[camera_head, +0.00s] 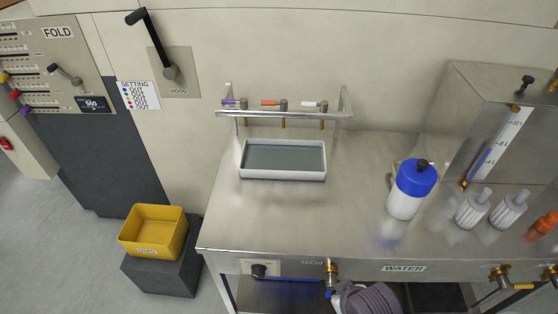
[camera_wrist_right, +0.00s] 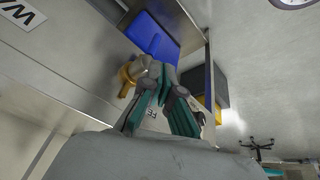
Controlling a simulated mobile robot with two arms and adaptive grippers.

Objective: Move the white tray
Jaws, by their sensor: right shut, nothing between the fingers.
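The white tray (camera_head: 283,174) is a shallow rectangular tray with a grey inside. It sits upright on the steel counter (camera_head: 300,220), in front of and below a small rack of taps. Neither gripper is at the tray. My right gripper (camera_wrist_right: 166,80) shows in the right wrist view with its teal-padded fingers together and empty. It is near a brass valve (camera_wrist_right: 131,75) below a steel edge. A grey rounded part at the bottom of the head view looks like my arm. My left gripper is in neither view.
A rack (camera_head: 283,113) with coloured tap handles stands behind the tray. A blue-and-white bottle (camera_head: 405,199) and white ribbed fittings (camera_head: 473,209) stand to the right. A yellow bin (camera_head: 153,232) sits on a dark block at left. The counter between tray and bottle is clear.

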